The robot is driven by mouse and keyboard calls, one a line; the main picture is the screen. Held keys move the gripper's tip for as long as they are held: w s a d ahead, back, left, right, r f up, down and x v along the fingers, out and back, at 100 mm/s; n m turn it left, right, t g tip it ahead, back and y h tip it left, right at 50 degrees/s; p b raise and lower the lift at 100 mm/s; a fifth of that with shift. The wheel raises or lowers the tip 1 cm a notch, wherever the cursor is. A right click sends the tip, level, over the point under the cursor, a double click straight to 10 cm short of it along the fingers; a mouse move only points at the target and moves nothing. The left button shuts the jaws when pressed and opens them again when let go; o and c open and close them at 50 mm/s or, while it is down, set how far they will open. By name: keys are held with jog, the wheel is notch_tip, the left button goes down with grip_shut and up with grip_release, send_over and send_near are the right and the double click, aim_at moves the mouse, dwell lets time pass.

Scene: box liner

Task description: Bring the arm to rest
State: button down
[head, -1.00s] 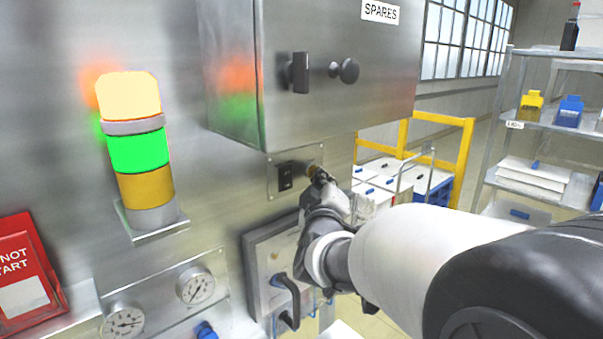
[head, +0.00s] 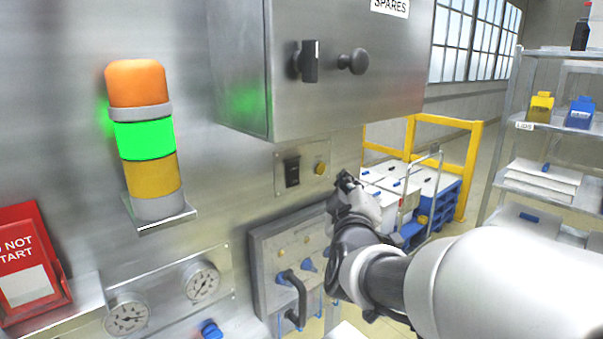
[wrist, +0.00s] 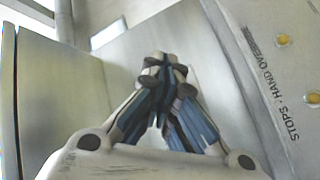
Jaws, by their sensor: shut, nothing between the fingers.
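My gripper (head: 346,182) is shut and empty, held in front of the steel machine, to the right of a small plate (head: 301,167) with a black switch (head: 292,171) and a yellow button (head: 320,168). A gap shows between the fingertips and the button. In the wrist view my gripper (wrist: 163,66) has its fingertips together, with bare metal panel behind them. My white arm reaches in from the lower right of the head view.
A steel cabinet (head: 340,105) marked SPARES juts out above my gripper. A panel with a black handle (head: 293,295) is below. A signal tower (head: 145,140) glows green at left. Shelving (head: 560,52) and a yellow rail (head: 470,170) stand at right.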

jog(key=shift+s+d, duration=0.45)
jog(key=shift+s, duration=0.2)
jog(key=s+f+m+g+y, duration=0.1)
jog(key=s+f+g, duration=0.3)
jog(key=s, duration=0.7)
jog(key=s+f+m+g+y, duration=0.1)
jog(key=s+f+m+g, duration=0.3)
jog(key=s+f, duration=0.4)
jog(key=s+a+f+m+g+y, duration=0.1)
jog(key=s+f+g, duration=0.4)
jog(key=s, duration=1)
jog(key=shift+s+f+m+g, duration=0.15)
jog(key=shift+f+m+g, duration=0.25)
jog(key=shift+f+m, duration=0.55)
